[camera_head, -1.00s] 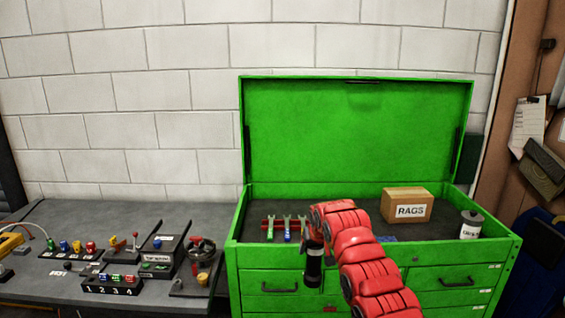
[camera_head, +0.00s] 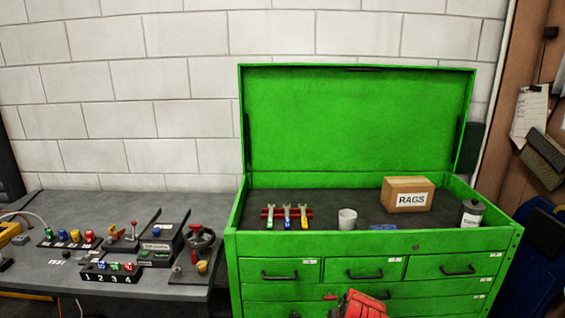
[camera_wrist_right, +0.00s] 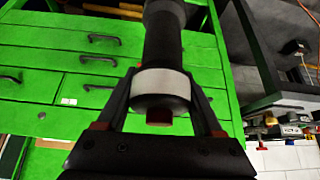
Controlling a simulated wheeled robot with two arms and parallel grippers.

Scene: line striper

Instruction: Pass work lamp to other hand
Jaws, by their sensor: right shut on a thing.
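The work lamp (camera_wrist_right: 163,45) shows in the right wrist view as a dark cylinder with a white band and a red end button. My right gripper (camera_wrist_right: 163,88) is shut on it around the banded end, and the lamp's far end runs out of the top of the frame. In the head view only a bit of my red right arm shows at the bottom edge, and the lamp is out of sight. My left gripper is in neither view.
A green tool chest (camera_head: 375,242) stands open, holding wrenches on a red rack (camera_head: 267,213), a grey cup (camera_head: 347,219), a RAGS box (camera_head: 408,195) and a can (camera_head: 472,214). A grey bench (camera_head: 95,205) with controls is at left.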

